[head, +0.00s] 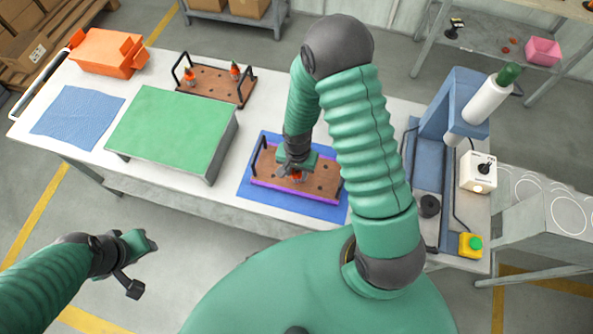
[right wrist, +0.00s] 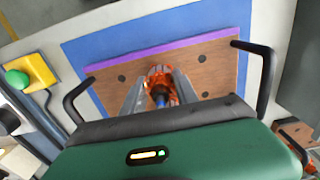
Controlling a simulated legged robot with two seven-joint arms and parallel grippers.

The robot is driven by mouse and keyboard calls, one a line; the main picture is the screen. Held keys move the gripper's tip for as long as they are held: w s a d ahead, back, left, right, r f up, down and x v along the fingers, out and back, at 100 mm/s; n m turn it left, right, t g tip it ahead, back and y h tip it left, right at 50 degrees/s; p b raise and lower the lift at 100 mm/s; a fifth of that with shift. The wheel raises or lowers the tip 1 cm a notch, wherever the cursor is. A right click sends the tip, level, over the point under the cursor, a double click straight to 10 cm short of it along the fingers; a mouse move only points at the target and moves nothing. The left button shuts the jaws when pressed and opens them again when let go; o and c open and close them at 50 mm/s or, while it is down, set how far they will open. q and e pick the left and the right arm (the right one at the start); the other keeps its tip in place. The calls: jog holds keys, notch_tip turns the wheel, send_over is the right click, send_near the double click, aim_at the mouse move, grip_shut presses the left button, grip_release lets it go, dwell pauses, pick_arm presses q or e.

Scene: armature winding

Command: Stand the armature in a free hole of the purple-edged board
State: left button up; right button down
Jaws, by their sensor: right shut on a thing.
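The purple-edged board (head: 322,192) is a brown wooden board with dark holes and black handles, lying on a blue mat on the table. In the right wrist view the board (right wrist: 216,69) shows open holes on both sides of the armature. The armature (right wrist: 158,80) is orange with a dark shaft end. My right gripper (head: 296,174) is shut on it, over the middle of the board; it also shows in the right wrist view (right wrist: 160,92). Whether the armature's lower end is in a hole is hidden. My left gripper (head: 146,243) is off the table's front, at lower left; its fingers are unclear.
A second board (head: 215,84) with two armatures stands at the back. A green-topped stand (head: 172,128), a blue cloth (head: 78,117) and an orange crate (head: 106,51) are to the left. A blue press (head: 452,105) and a yellow button box (head: 471,246) stand right.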

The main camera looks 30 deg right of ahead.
jog(key=shift+f+b, duration=0.45)
jog(key=shift+f, duration=0.2)
jog(key=c, duration=0.9)
grip_release()
jog(key=shift+o, duration=0.2)
notch_tip(320, 180, up, 16)
jog(key=shift+d, duration=0.1)
jog(key=shift+r, duration=0.4)
